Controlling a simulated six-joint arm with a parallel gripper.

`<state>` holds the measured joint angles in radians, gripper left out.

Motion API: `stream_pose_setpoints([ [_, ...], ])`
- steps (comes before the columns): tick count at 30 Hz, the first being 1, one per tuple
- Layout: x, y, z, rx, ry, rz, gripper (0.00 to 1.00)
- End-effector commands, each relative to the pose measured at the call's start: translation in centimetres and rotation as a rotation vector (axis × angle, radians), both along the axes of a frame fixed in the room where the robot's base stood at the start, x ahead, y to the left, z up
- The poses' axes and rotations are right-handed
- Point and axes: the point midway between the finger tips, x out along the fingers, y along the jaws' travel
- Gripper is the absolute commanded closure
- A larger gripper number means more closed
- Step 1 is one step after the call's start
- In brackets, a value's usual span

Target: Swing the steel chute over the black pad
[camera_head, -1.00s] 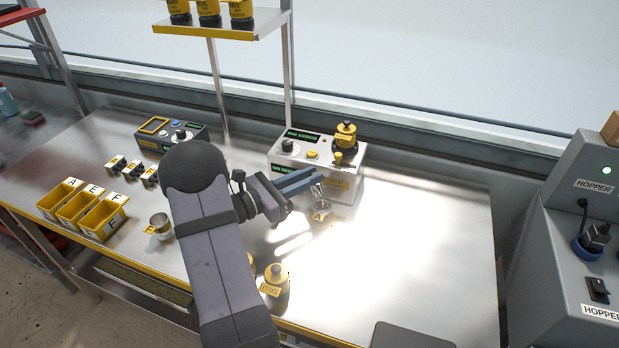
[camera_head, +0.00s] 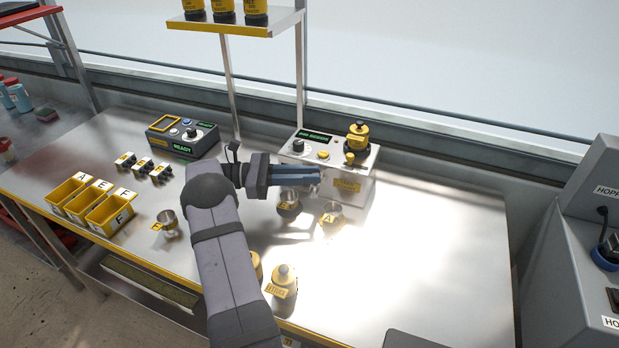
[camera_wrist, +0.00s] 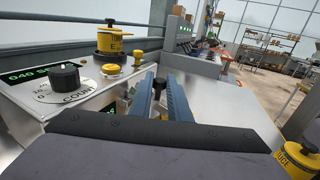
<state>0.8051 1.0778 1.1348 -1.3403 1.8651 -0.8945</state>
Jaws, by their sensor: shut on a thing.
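My gripper (camera_head: 318,177) is in front of the seeder box, its blue fingers pointing right. It is shut on a small part, which I take to be the steel chute; in the wrist view this part is mostly hidden between the fingertips (camera_wrist: 160,86). Below the fingers in the head view is a small shiny steel form (camera_head: 288,194) with a dark round form (camera_head: 290,213) beneath it. I cannot tell for sure whether these are the chute's end and the black pad. A steel cup with an A tag (camera_head: 331,217) stands to their right.
The seeder box (camera_head: 345,187) with a yellow-and-black jar (camera_head: 357,138) on top is just behind my gripper. A yellow container (camera_head: 284,284) stands near the front edge. Yellow bins (camera_head: 70,190) and another steel cup (camera_head: 168,216) are at left.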

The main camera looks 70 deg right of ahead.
Motion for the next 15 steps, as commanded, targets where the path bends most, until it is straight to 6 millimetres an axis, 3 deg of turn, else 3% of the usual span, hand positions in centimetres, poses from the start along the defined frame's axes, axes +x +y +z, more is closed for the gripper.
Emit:
stream_pose_setpoints([
  [15,0.35,-0.09,0.03,-0.001,0.002,-0.073,1.0],
])
